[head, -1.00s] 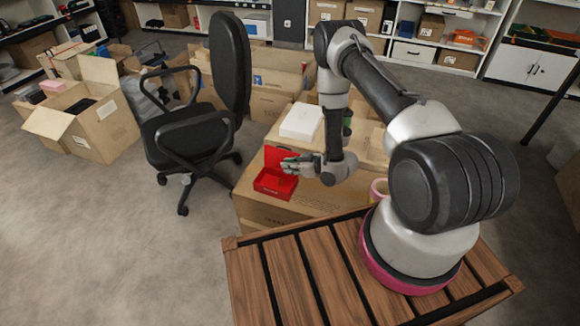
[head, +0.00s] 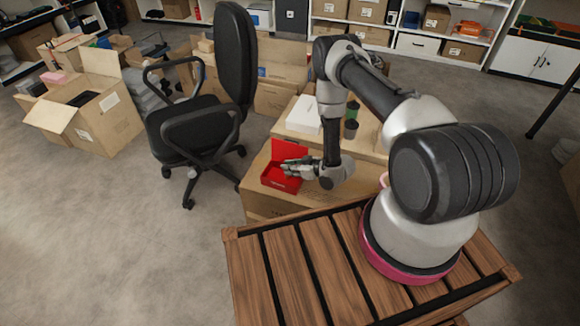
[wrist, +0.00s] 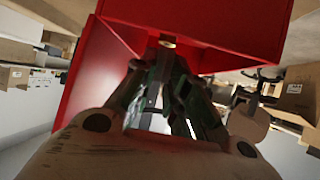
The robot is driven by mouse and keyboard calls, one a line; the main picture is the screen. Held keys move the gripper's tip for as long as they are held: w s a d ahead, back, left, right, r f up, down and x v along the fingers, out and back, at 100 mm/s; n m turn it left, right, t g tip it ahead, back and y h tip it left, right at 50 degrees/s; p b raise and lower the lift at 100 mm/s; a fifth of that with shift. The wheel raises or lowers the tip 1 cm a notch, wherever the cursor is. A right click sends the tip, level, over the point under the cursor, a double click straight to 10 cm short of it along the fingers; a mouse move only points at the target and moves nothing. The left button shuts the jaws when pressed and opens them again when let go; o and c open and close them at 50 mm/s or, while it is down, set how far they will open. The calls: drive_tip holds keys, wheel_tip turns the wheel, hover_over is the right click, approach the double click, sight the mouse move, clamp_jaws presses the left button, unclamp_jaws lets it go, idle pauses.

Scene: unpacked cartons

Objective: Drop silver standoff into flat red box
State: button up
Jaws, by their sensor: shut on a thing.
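The flat red box (head: 279,182) stands on a cardboard carton with its lid (head: 288,150) raised at the back. My gripper (head: 287,165) is over the box, reaching in from the right. In the wrist view, my gripper (wrist: 168,50) is shut on a small metallic piece, the silver standoff (wrist: 168,40), whose end shows between the fingertips. Red walls of the box (wrist: 215,35) fill the top of that view. The standoff is too small to make out in the head view. The box's floor is partly hidden by the gripper.
A white box (head: 303,114) and dark cups (head: 351,127) stand on the carton (head: 268,208) group behind. A black office chair (head: 195,120) stands close on the left. My arm's slatted wooden base is in front. Open floor lies to the left.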

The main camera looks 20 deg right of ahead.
drive_tip(key=o, duration=0.9)
drive_tip(key=v, duration=1.2)
